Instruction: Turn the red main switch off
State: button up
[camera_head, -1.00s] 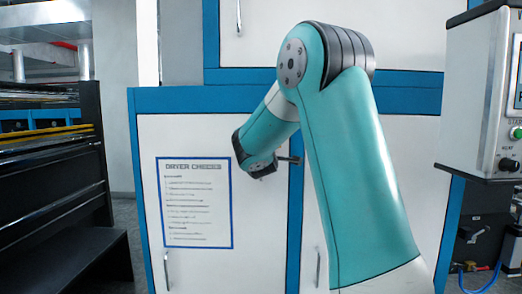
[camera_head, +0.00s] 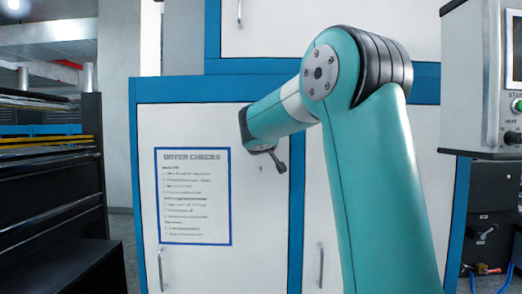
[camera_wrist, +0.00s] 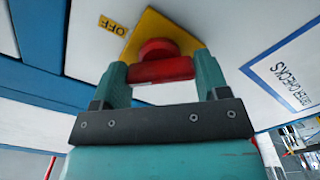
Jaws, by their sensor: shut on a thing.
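The red main switch (camera_wrist: 162,66) sits on a yellow plate (camera_wrist: 187,34) on the white cabinet front, in the wrist view. It has a round red hub and a wide red bar handle. A label reading OFF (camera_wrist: 112,26) is beside the plate at upper left. My gripper (camera_wrist: 161,72) is shut on the red bar, with one teal finger at each end of it. In the head view my arm's end is at the cabinet front, right of the printed sheet. The switch and fingers are hidden there, and the handle's exact setting is hard to tell.
The DRYER CHECKS sheet (camera_head: 195,197) is on the cabinet door left of my arm's end. Door handles (camera_head: 321,268) stick out lower down. A grey control box (camera_head: 480,80) hangs at the right. A dark machine (camera_head: 60,190) stands at the left.

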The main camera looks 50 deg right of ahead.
jog(key=m+b, duration=0.5)
jog(key=shift+f+m+b, duration=0.25)
jog(key=shift+m+b, duration=0.05)
jog(key=shift+r+m+b, duration=0.15)
jog(key=shift+m+b, duration=1.1)
jog(key=shift+m, duration=0.25)
jog(key=shift+r+m, duration=0.1)
jog(key=shift+m, duration=0.2)
jog(key=o, duration=0.9)
jog(key=shift+o, duration=0.2)
jog(key=b+v, duration=0.3)
jog(key=v, duration=1.4)
jog(key=shift+s+b, duration=0.2)
jog(key=shift+b, duration=0.2)
jog(key=shift+a, duration=0.15)
